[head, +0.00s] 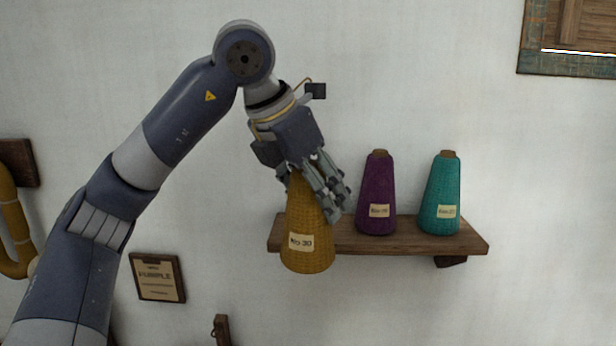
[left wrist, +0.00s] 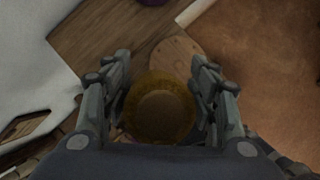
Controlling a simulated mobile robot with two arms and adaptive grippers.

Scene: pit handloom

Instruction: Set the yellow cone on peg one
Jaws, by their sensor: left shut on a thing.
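The yellow cone (head: 308,222), labelled No.30, is held upright near its narrow top by my left gripper (head: 318,192). In the left wrist view the cone (left wrist: 160,108) lies between the two fingers of the gripper (left wrist: 160,90). In the head view the cone overlaps the left end of the wooden shelf (head: 400,240), and its base reaches lower than the shelf board. It appears to hang in front of the shelf. I cannot make out peg one in either view. My right gripper is not in view.
A purple cone (head: 376,195) and a teal cone (head: 441,195) stand on the shelf, right of the yellow cone. A round wooden disc (left wrist: 178,60) shows beyond the cone in the wrist view.

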